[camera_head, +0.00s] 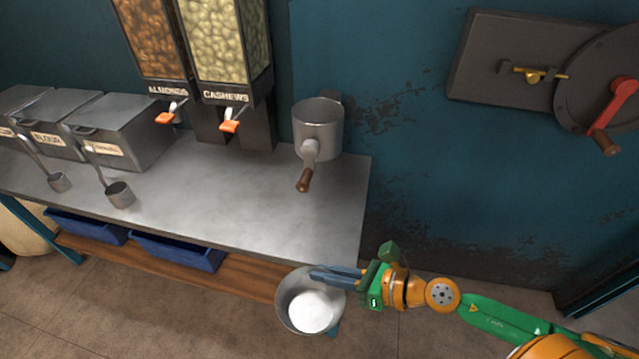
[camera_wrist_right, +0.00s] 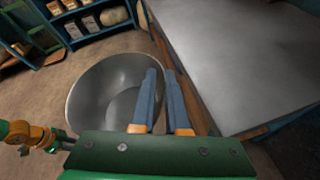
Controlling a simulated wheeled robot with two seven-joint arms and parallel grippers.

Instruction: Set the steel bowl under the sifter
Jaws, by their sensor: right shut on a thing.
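The steel bowl (camera_head: 283,307) is in front of the table's right front corner, at the bottom middle of the head view. A pale round area shows inside it; I cannot tell if this is contents or a bright bottom. My right gripper (camera_head: 318,274) is shut on the bowl's far rim. In the right wrist view the bowl (camera_wrist_right: 88,85) opens to the left of my right fingers (camera_wrist_right: 164,85). The sifter (camera_head: 318,128), a grey metal cup with a brown-handled crank, hangs on the wall above the table's right end.
The steel tabletop (camera_head: 230,205) is clear below the sifter. Almond (camera_head: 150,40) and cashew (camera_head: 225,40) dispensers stand left of it. Metal bins and two scoops sit further left. Blue crates (camera_head: 178,252) lie on the lower shelf. A red-handled wheel (camera_head: 610,100) is at right.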

